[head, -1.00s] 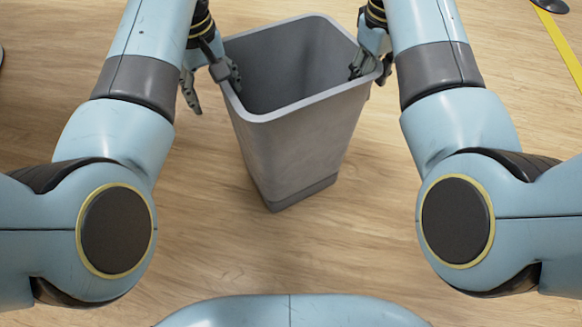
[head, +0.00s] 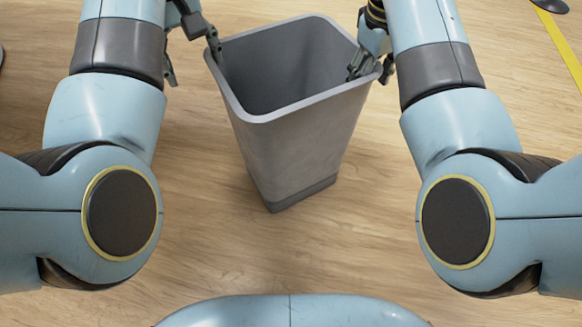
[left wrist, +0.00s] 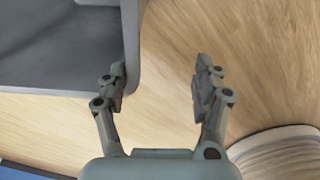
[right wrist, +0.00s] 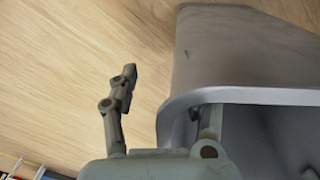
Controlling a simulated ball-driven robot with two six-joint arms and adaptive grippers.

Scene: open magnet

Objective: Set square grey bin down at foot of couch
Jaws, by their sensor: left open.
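The square grey bin (head: 300,140) stands upright in the middle of the head view, its open top facing me, and appears to rest on the wooden floor. My left gripper (head: 190,55) is open at the bin's left rim, one finger overlapping the rim and the other out to the left. In the left wrist view, the gripper (left wrist: 160,85) has a wide empty gap beside the bin's edge (left wrist: 132,45). My right gripper (head: 371,65) is open around the right rim, one finger inside and one outside; the inner finger is partly hidden in the right wrist view. No couch is visible.
Bare wooden floor (head: 200,220) surrounds the bin. A yellow floor line (head: 560,45) and a dark object (head: 550,5) lie at the upper right. A pale, round ridged object (left wrist: 285,155) shows at the lower right of the left wrist view.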

